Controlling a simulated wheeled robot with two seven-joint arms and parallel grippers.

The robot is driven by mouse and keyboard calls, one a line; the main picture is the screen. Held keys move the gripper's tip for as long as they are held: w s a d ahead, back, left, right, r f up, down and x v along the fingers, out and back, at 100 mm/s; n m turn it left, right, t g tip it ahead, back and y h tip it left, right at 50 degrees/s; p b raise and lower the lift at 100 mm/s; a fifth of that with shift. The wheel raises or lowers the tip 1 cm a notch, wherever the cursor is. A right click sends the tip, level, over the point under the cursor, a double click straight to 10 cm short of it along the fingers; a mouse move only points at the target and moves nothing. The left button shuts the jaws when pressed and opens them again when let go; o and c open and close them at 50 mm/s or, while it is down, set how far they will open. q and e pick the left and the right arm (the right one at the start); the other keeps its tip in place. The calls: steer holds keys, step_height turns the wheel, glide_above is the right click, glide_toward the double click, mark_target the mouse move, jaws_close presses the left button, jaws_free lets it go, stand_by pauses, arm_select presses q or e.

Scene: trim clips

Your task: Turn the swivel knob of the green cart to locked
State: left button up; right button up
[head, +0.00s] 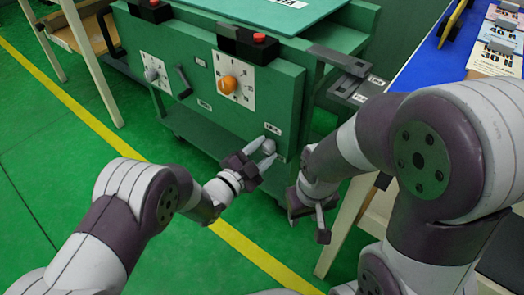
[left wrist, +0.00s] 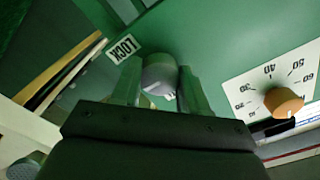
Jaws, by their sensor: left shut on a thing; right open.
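The green cart (head: 185,110) stands ahead with its front panel facing me. Its grey swivel knob (head: 268,146) is low on the right of that panel, between two small white labels. In the left wrist view, the round knob (left wrist: 159,74) sits between the two fingers, beside a white label reading LOCK (left wrist: 124,48). A second label at the knob is mostly hidden. My left gripper (head: 264,157) is shut on the knob. I cannot tell which way the knob points. My right gripper (head: 317,213) is open and empty, right of the cart's corner.
An orange dial (head: 229,83) on a numbered plate, a grey knob (head: 151,75) and a dark lever (head: 183,82) are on the same panel. A dark bracket (head: 345,75) juts out at the right. A blue-topped table (head: 425,65) stands at the right. Green floor is free in front.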

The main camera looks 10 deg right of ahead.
arm_select(q)
steer(key=shift+f, duration=0.1)
stand_by(0.4)
steer(key=o, duration=1.1)
steer(key=shift+c, duration=0.2)
steer(key=p+v, duration=0.6)
steer(key=v, duration=0.6)
steer(key=shift+s+a, duration=0.3)
